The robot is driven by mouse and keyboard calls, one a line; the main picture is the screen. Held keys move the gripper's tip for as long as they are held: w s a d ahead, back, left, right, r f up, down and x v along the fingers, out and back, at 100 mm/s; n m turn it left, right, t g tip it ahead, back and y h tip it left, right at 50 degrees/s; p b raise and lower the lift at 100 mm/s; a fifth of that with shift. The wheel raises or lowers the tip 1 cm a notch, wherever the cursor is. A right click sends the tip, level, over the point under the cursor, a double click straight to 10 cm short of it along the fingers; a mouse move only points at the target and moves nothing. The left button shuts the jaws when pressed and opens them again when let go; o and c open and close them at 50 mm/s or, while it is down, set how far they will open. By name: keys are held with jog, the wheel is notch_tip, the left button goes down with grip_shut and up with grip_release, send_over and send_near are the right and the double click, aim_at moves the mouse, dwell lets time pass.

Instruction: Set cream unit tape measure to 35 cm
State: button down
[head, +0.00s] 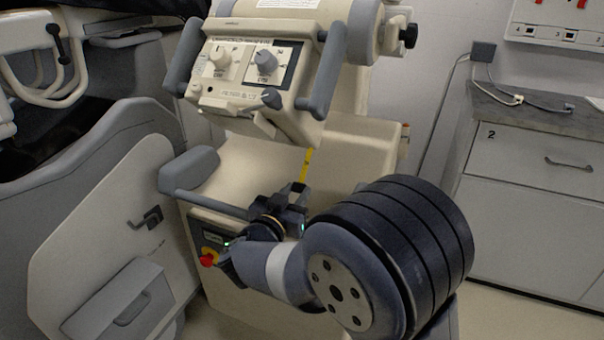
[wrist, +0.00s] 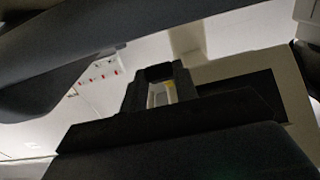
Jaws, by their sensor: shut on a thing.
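The cream unit (head: 290,150) stands in the middle of the head view, with a control panel on its tilted upper head. A short length of yellow tape (head: 306,165) hangs below that head, running down to my gripper (head: 297,192). My gripper is shut on the lower end of the tape, in front of the cream body. The tape's marks are too small to read. The tape's case is not clearly seen.
Two knobs (head: 220,57) (head: 265,60) and grey side handles (head: 326,72) are on the upper head. A grey padded bar (head: 195,172) and a red button (head: 208,258) are left of my arm. A drawer cabinet (head: 535,180) stands at the right.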

jog(key=shift+s+a+f, duration=0.2)
jog(key=shift+s+f, duration=0.4)
jog(key=shift+f, duration=0.1)
jog(key=c, duration=1.1)
grip_release()
jog(key=shift+r, duration=0.1)
jog(key=p+v, duration=0.2)
jog(key=v, duration=0.8)
jog(key=shift+s+a, duration=0.15)
jog(key=shift+s, duration=0.2)
